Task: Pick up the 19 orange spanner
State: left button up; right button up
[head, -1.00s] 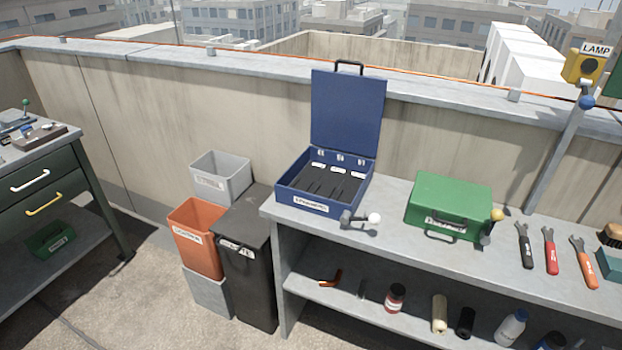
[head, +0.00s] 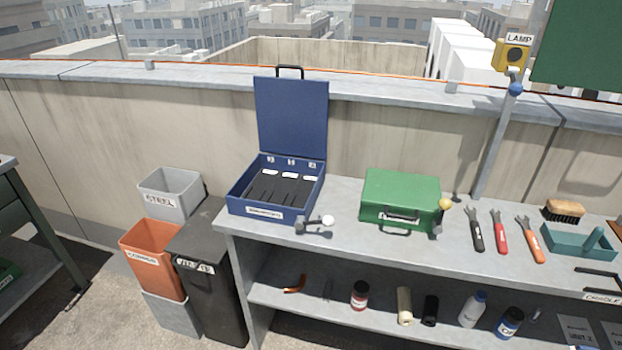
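Three open-ended spanners lie side by side on the grey bench top, right of the green case. The orange spanner (head: 531,238) is the rightmost, with its open jaw toward the wall. The red spanner (head: 499,231) is in the middle and the black spanner (head: 475,229) is on the left. The size marks on their handles are too small to read. Neither of my grippers shows in the head view.
The bench (head: 345,222) holds an open blue case (head: 265,212), a closed green case (head: 400,200), a brush (head: 563,211) and a teal tray (head: 575,243). Bottles stand on the lower shelf. A lamp post (head: 495,150) rises behind the spanners. Bins (head: 150,258) stand left.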

aim_at(539, 257)
jog(key=z, duration=1.25)
